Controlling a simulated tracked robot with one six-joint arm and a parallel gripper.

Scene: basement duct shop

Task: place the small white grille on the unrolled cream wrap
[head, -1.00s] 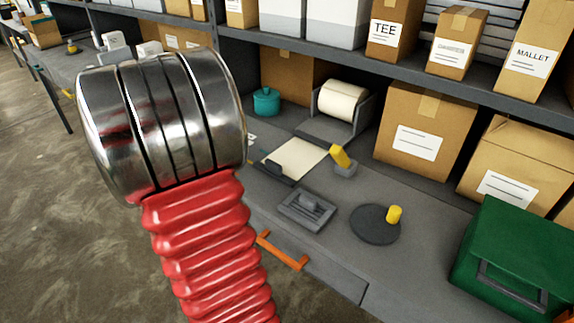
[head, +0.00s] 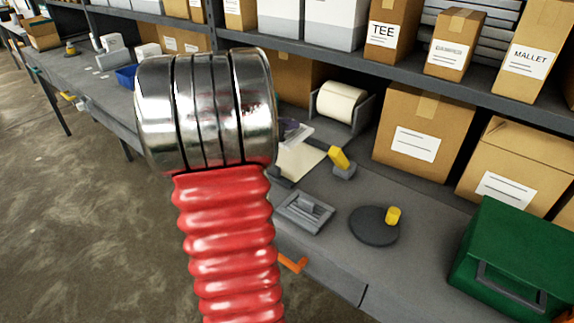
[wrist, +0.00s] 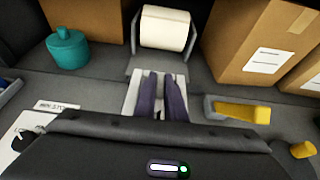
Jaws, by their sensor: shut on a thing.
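The small white grille (head: 299,133) is between the purple fingers of my gripper (head: 289,127), which is shut on it. In the head view it appears above the unrolled cream wrap (head: 302,161); I cannot tell whether they touch. In the wrist view the fingers (wrist: 161,97) point toward the wrap roll, with the white grille (wrist: 132,93) showing around them. The wrap's sheet is mostly hidden there. My metal and red arm hides part of the bench in the head view.
The wrap roll (head: 341,102) sits in its grey holder behind. A yellow-handled block (head: 342,163) stands at the wrap's right edge. A grey grille-like plate (head: 304,212) and a dark disc (head: 374,225) lie in front. A teal pot (wrist: 67,49) stands left of the roll.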

